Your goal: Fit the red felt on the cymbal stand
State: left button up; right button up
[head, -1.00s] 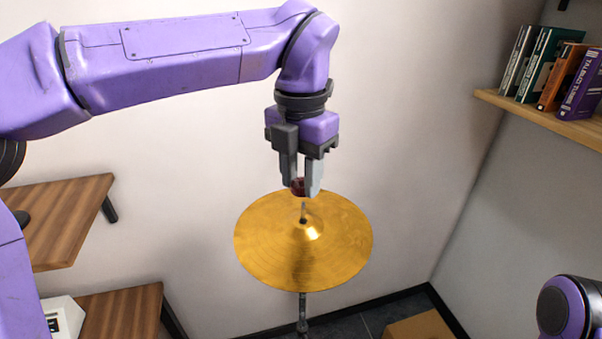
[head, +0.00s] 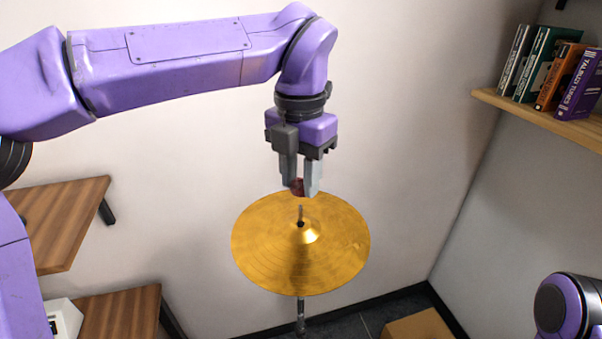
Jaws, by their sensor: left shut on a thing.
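My left gripper (head: 300,190) points down above the cymbal and is shut on the red felt (head: 297,186). The felt is small and dark red, and the fingers partly hide it. The golden cymbal (head: 270,252) lies roughly level on the cymbal stand. The stand's thin rod (head: 300,213) sticks up through the cymbal's centre, just below the felt. In the picture the felt is a little above the rod's tip; I cannot tell the exact gap. The stand's tube (head: 300,315) shows below the cymbal. My right gripper is not in view.
Wooden shelves (head: 65,215) stand at the left, with a white object (head: 65,318) on the lower one. A wall shelf (head: 540,117) with several books (head: 545,75) is at the upper right. A cardboard box (head: 418,327) sits on the floor. The air around the cymbal is clear.

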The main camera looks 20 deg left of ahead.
aim_at(299, 208)
pick_arm(q)
jog(key=shift+s, duration=0.3)
jog(key=shift+f+b, duration=0.2)
jog(key=shift+b, duration=0.1)
jog(key=shift+f+b, duration=1.1)
jog(key=shift+f, duration=0.4)
jog(key=shift+f, duration=0.1)
jog(key=shift+f+b, duration=1.3)
jog(key=shift+f, duration=0.3)
jog(key=o, duration=1.1)
jog(key=shift+c, duration=0.2)
